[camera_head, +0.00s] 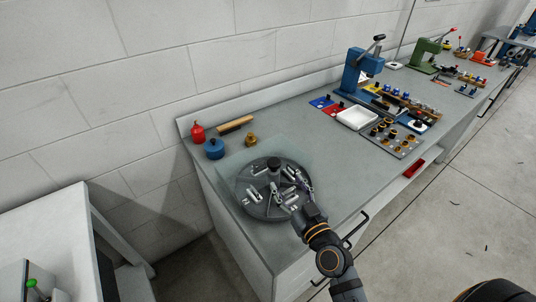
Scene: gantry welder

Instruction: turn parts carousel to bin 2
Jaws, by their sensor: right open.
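The parts carousel (258,211) is a round dark grey tray on a clear square sheet, at the near left end of the grey workbench. Its compartments hold several metal parts, and a dark knob (273,163) stands up near its back. My right gripper (303,184) reaches in from the lower right and is open at the carousel's right rim. I cannot tell whether its fingers touch the rim or the parts. Bin numbers are too small to read. My left gripper is not in view.
Behind the carousel stand a red container (197,133), a blue container (214,149), a small brass item (251,139) and a wooden-handled brush (236,124). A blue press (357,74), white tray (356,118) and parts rack (394,138) stand farther right. The bench between is clear.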

